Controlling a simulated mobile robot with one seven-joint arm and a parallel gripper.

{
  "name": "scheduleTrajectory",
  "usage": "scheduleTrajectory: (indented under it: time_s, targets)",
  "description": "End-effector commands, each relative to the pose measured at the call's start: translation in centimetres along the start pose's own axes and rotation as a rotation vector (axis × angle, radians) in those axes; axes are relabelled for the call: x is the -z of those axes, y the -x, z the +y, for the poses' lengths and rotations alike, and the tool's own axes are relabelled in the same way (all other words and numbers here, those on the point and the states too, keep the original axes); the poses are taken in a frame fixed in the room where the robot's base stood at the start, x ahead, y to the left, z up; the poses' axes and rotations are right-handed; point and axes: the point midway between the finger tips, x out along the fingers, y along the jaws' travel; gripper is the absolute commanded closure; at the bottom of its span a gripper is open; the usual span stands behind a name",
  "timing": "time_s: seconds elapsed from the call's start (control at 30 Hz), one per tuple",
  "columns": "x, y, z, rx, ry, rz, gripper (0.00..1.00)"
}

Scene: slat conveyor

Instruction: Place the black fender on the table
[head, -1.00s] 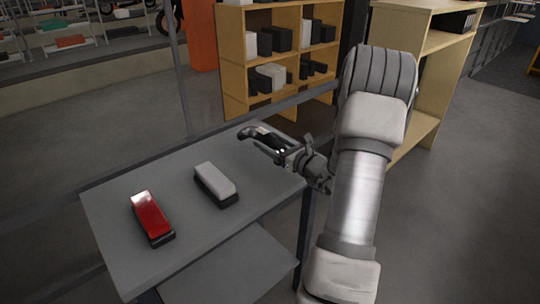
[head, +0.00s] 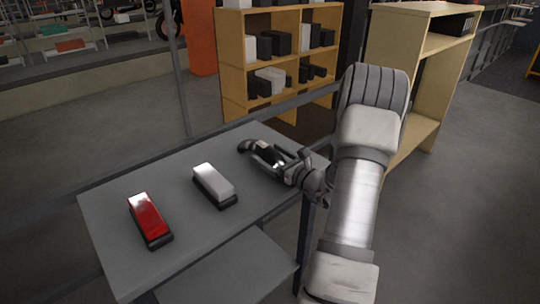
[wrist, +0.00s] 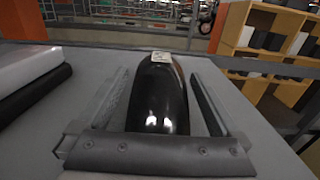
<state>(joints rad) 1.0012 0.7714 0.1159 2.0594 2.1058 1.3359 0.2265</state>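The black fender (wrist: 160,95) is glossy and rounded, with a small pale label at its far end. It lies at the table's far right part, and in the head view it shows as a small dark shape (head: 266,153), partly hidden by my gripper. The table (head: 150,185) is flat and grey. My gripper (head: 263,152) is low over the table, with its fingers spread on either side of the fender. The wrist view shows gaps between the fender and both fingers (wrist: 160,92). The fender's near end is hidden behind the gripper's palm.
A white-topped block (head: 214,184) with a dark base and a red-topped one (head: 149,219) lie on the table to the left. A wooden shelf (head: 232,62) with black and white boxes stands behind. Bare table lies around and between these things.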

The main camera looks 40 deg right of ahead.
Motion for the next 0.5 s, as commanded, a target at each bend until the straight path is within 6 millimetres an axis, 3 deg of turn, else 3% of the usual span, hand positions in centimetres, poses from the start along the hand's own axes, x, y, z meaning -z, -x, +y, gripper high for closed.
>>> scheduleTrajectory:
  time_s: [0.17, 0.5]
  targets:
    - [-0.5, 0.0, 0.0, 0.000, 0.000, 0.000, 0.00]
    - [-0.4, 6.7, -0.1, 0.005, -0.002, 0.002, 0.00]
